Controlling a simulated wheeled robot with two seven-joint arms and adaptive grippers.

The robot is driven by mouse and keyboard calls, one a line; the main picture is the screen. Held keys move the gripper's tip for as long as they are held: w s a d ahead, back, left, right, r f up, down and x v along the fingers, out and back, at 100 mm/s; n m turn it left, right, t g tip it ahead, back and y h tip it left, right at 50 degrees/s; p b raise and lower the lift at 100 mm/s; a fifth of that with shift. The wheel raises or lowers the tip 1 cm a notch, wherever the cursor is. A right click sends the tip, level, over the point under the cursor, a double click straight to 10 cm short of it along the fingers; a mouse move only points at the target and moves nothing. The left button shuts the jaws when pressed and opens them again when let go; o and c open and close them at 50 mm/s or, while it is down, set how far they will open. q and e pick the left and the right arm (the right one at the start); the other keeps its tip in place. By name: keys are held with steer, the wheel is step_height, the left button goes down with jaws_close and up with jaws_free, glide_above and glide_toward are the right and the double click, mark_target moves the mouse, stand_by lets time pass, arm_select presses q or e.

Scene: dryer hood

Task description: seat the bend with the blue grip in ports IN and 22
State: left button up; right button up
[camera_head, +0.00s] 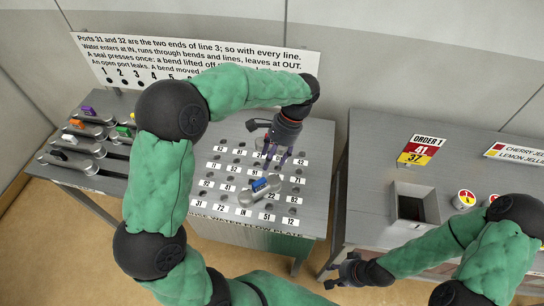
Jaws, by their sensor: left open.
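The bend with the blue grip (260,185) is a grey link lying on the grey port plate (212,166), slanting from just above the IN label (243,211) up to the right. Whether its ends sit in ports is too small to tell. My left gripper (277,161) is open, pointing down over the plate just above and behind the bend, apart from it.
Several bends with purple, orange, green, white and black grips lie on the left rack (85,140). A sign (195,52) stands behind. My left arm hides part of the plate's left side.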

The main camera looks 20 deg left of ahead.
stand_by(0.3)
step_height(320, 180, up, 7)
steer(key=p, duration=0.7)
stand_by(0.6)
